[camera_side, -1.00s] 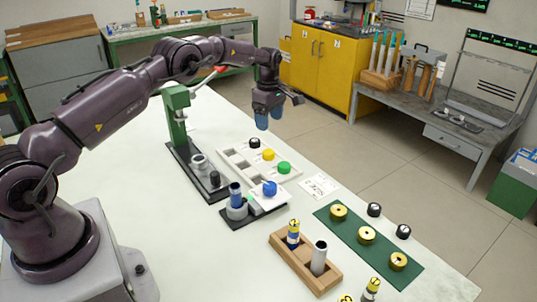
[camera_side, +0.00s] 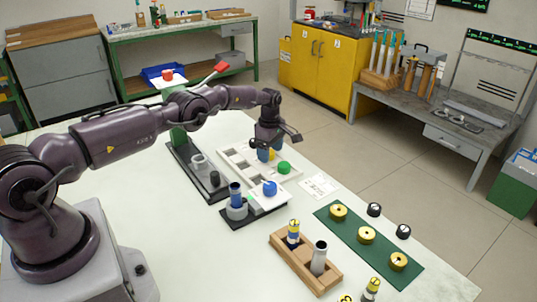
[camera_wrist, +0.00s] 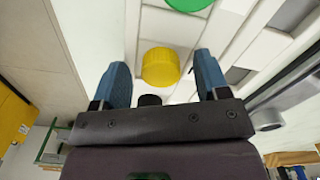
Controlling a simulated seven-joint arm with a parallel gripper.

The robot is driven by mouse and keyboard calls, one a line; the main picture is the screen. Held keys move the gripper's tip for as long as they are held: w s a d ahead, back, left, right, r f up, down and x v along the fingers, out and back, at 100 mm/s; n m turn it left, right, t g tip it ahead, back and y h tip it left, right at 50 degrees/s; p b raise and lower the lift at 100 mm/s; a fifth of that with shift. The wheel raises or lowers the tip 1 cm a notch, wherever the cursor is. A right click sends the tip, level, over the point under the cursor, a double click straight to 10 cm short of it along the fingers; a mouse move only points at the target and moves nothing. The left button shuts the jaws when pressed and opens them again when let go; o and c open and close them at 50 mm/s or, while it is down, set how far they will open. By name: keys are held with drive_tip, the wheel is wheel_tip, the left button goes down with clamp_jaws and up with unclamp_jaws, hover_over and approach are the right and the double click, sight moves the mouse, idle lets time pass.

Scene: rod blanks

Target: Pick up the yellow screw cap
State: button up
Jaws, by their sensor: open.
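The yellow screw cap (camera_wrist: 160,68) sits in the white compartment tray (camera_wrist: 225,30), between my two blue fingertips in the wrist view. My gripper (camera_wrist: 160,75) is open, with a gap on each side of the cap. In the side view my gripper (camera_side: 266,153) is low over the tray (camera_side: 232,157), and the yellow cap (camera_side: 271,155) shows only in part beside the fingers. I cannot tell exactly how high the fingertips are.
A green cap (camera_side: 284,168) sits in the tray near my gripper. A black cap (camera_wrist: 150,100) is close by in the wrist view. A blue cap (camera_side: 270,188) sits on a white plate. A green press (camera_side: 179,137) stands left of the tray. A wooden block (camera_side: 305,262) is nearer the front.

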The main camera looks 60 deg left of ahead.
drive_tip(key=shift+f, duration=0.1)
drive_tip(key=shift+c, duration=0.2)
drive_tip(key=c, duration=0.9)
drive_tip(key=shift+c, duration=0.2)
